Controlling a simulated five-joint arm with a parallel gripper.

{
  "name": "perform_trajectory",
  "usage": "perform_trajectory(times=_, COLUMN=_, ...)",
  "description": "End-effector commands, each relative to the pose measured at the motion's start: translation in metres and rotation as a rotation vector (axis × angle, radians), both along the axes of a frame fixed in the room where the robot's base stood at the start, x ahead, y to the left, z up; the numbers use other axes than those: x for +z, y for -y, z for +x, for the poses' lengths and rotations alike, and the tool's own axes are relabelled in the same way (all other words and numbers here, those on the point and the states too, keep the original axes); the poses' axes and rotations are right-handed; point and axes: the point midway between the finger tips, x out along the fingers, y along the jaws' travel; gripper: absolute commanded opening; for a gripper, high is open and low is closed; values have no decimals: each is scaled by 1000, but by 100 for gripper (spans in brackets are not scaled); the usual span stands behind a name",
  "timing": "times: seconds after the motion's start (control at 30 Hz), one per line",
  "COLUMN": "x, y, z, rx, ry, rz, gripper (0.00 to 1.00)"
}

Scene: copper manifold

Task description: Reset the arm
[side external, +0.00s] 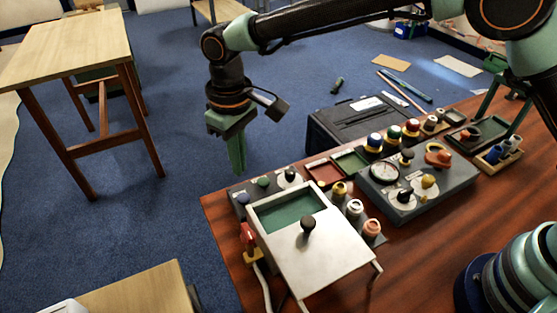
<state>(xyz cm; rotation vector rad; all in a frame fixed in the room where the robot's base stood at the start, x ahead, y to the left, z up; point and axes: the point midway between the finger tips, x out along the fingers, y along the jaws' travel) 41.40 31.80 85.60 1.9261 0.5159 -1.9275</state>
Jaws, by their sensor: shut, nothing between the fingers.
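My gripper (238,160) hangs from my arm at the upper middle of the side external view. Its green fingers point down and are shut with nothing between them. It is in the air near the far left edge of the reddish wooden table (222,208), apart from everything on it. My arm reaches in from the upper right, stretched out across the view.
A pale metal box (325,262) with a black knob stands at the table's front left. A grey panel (440,190) with a gauge and knobs sits right of it. A black case (345,120) lies behind. A wooden side table (70,50) stands left.

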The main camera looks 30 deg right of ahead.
Motion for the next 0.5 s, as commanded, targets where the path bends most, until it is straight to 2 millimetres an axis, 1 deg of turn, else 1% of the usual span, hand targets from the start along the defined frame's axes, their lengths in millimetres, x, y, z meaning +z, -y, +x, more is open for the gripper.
perform_trajectory(times=0.13, x=3, y=3, z=1, rx=-4, ry=4, rz=3, gripper=0)
perform_trajectory(times=0.23, x=16, y=15, z=5, rx=-23, ry=19, rz=15, gripper=0)
perform_trajectory(times=0.27, x=22, y=21, z=6, rx=-32, ry=26, rz=19, gripper=0)
perform_trajectory(times=0.37, x=46, y=49, z=9, rx=-71, ry=57, rz=40, gripper=0)
perform_trajectory(times=0.5, x=81, y=96, z=7, rx=-137, ry=110, rz=68, gripper=0)
